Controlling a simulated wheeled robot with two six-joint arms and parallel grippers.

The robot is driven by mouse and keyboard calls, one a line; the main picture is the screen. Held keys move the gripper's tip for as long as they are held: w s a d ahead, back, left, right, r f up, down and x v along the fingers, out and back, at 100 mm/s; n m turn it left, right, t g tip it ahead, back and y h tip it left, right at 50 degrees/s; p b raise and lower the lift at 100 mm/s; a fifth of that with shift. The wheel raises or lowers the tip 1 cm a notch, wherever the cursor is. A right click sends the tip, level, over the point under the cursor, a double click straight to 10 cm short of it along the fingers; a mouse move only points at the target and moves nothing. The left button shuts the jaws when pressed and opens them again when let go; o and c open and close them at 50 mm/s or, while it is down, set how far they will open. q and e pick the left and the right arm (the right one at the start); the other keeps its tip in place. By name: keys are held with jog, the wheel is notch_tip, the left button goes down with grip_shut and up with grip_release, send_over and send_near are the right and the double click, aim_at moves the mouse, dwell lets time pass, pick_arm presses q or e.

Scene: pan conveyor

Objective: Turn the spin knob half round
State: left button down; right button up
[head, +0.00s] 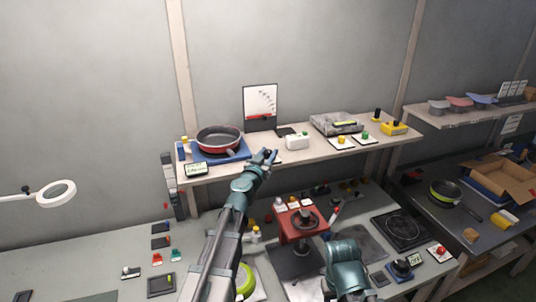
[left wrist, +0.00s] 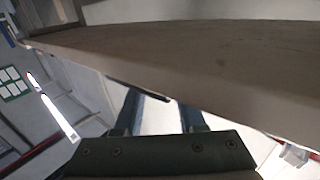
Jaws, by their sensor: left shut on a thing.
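My left arm reaches up from the bottom of the head view. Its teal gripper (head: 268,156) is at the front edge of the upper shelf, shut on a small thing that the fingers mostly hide. A pale plate (head: 277,160) shows just beside the fingertips. I take the held thing to be the spin knob, but its shape and angle cannot be made out. In the left wrist view, the two fingers (left wrist: 160,110) point toward the shelf edge, with a thin dark edge between them.
The upper shelf (head: 228,166) carries a red-rimmed pan (head: 219,138) on a blue base, left of my gripper. A white box (head: 297,142) stands close on the right. A red box (head: 301,223) is on the lower bench.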

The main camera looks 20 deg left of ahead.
pick_arm(q)
jog(key=shift+a+m+h, duration=0.1)
jog(key=shift+m+h, duration=0.2)
jog(key=shift+h, duration=0.2)
jog(key=shift+m+h, duration=0.5)
jog(key=shift+h, duration=0.3)
jog(key=c, duration=0.5)
grip_release()
jog(key=shift+s, duration=0.15)
jog(key=v, duration=1.3)
jog(key=shift+s+r, duration=0.2)
jog(key=shift+s, duration=0.1)
